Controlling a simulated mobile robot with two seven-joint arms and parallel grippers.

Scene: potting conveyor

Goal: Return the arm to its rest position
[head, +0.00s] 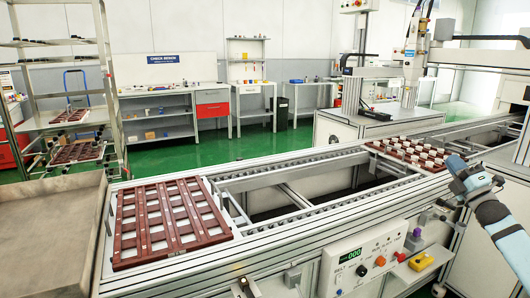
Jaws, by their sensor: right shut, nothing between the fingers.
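My right arm (500,222) comes in from the lower right, its blue and grey wrist bent beside the right part of the conveyor. My right gripper (441,207) points down and left beside the conveyor's front side, shut and empty. It is small in the picture, and the wrist partly covers it. It is apart from the brown tray with white pieces (408,153) that lies on the conveyor behind it. My left arm and gripper are not in view.
The conveyor (300,205) runs across the front. An empty-looking brown grid tray (122,228) lies on its left end. A metal table (50,235) stands left. Green floor is free behind.

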